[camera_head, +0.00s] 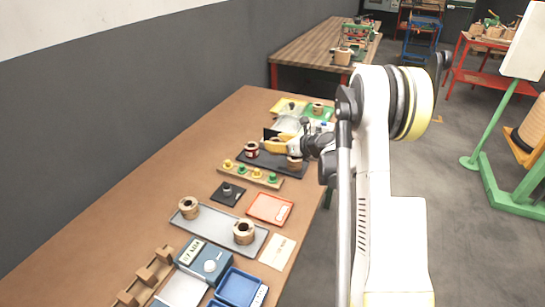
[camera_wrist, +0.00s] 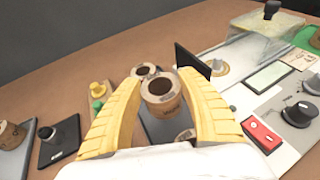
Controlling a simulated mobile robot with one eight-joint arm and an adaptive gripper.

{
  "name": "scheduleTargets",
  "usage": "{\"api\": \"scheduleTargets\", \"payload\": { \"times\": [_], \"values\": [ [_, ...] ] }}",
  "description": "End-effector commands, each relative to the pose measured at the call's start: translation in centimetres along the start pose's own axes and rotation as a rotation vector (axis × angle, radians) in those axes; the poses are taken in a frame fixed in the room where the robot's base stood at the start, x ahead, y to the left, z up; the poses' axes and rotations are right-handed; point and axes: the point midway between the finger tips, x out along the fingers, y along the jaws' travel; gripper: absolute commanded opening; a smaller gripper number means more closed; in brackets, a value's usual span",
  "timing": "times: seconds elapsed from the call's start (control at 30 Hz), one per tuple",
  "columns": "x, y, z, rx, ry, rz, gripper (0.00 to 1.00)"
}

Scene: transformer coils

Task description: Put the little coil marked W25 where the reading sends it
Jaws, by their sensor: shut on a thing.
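My gripper (camera_wrist: 160,92) has its two yellow fingers closed on the sides of a small tan coil (camera_wrist: 161,100) with a dark round hole. The coil's marking cannot be read. In the head view my gripper (camera_head: 279,146) is over the far part of the bench, above the dark tray (camera_head: 262,164), and its fingers hide the held coil. A coil with a red band (camera_head: 252,150) stands at the tray's left and another tan coil (camera_head: 294,163) at its right. A black upright panel (camera_wrist: 190,60) stands just beyond the held coil. No reading is legible.
Nearer are a rail with yellow and green pegs (camera_head: 250,175), an orange-red tray (camera_head: 270,208), a grey tray (camera_head: 216,226) with two coils, a blue meter (camera_head: 206,258) and a blue bin (camera_head: 238,288). Yellow (camera_head: 289,104) and green (camera_head: 320,112) mats lie at the far end.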

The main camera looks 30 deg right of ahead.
Motion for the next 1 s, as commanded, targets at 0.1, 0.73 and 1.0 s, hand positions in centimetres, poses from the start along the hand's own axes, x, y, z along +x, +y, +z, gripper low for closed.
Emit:
{"api": "scheduleTargets", "payload": {
  "times": [0.1,0.73,1.0],
  "values": [
    [1.2,0.5,-0.3,-0.002,0.0,0.0,0.08],
    [2.8,0.5,-3.9,-0.001,0.0,0.0,0.08],
    [2.9,0.5,-4.2,-0.001,0.0,0.0,0.67]
  ]
}}
